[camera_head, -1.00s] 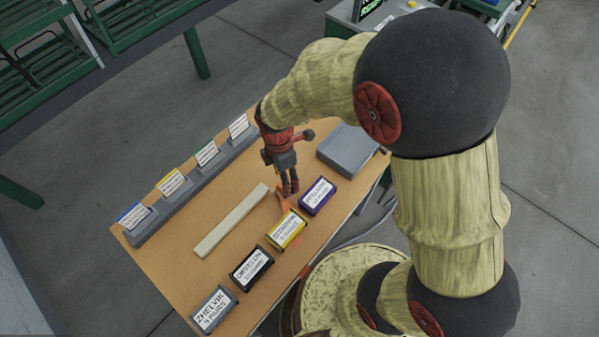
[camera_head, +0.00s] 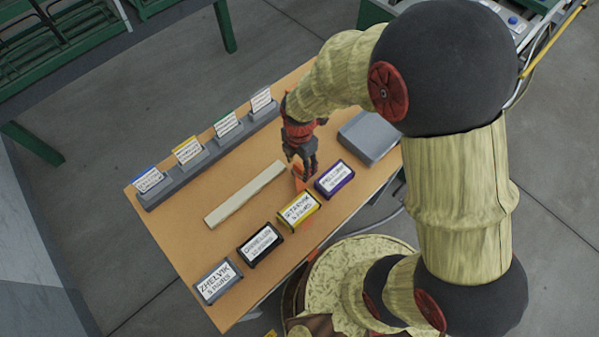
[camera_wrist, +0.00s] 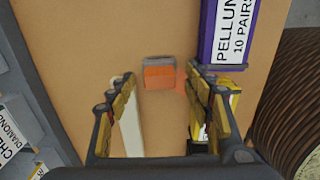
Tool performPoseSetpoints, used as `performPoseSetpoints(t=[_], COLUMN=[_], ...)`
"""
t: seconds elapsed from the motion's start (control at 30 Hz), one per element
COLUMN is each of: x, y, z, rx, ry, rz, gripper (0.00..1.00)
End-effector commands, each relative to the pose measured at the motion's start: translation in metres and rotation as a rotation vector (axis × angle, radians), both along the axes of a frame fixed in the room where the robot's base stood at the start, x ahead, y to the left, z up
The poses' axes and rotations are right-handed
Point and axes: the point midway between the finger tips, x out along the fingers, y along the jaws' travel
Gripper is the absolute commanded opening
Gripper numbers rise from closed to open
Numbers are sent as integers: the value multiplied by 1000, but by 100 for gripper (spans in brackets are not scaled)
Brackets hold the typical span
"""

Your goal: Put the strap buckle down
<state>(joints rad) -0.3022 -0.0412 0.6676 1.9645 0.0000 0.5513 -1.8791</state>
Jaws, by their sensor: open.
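The strap buckle is a small orange piece with a grey edge (camera_wrist: 159,73). In the wrist view it sits between and just ahead of my two fingertips, with a gap on each side. In the head view its orange part (camera_head: 299,172) shows at the fingertips, partly hidden by them. My gripper (camera_head: 305,171) is low over the table, pointing down. In the wrist view my gripper (camera_wrist: 162,76) is open, with the fingers spread apart. The buckle appears to be at the tabletop, but I cannot tell for sure that it rests there.
A cream bar (camera_head: 245,194) lies left of my gripper. Purple (camera_head: 334,180), yellow (camera_head: 298,211), black (camera_head: 260,245) and grey (camera_head: 217,282) labelled boxes line the near edge of the tan table (camera_head: 180,235).

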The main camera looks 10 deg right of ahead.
Motion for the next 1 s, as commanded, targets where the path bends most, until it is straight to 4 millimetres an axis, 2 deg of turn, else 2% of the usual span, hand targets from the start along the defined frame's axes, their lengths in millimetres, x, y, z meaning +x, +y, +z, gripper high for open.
performPoseSetpoints(t=[0.03,0.1,0.33,1.0], x=[0,0,1,1], y=[0,0,0,0], z=[-9,-13,-12,-12], rx=[0,0,1,1], ry=[2,0,-1,-1], rz=[-1,-1,-1,-1], gripper=[52,52,50,12])
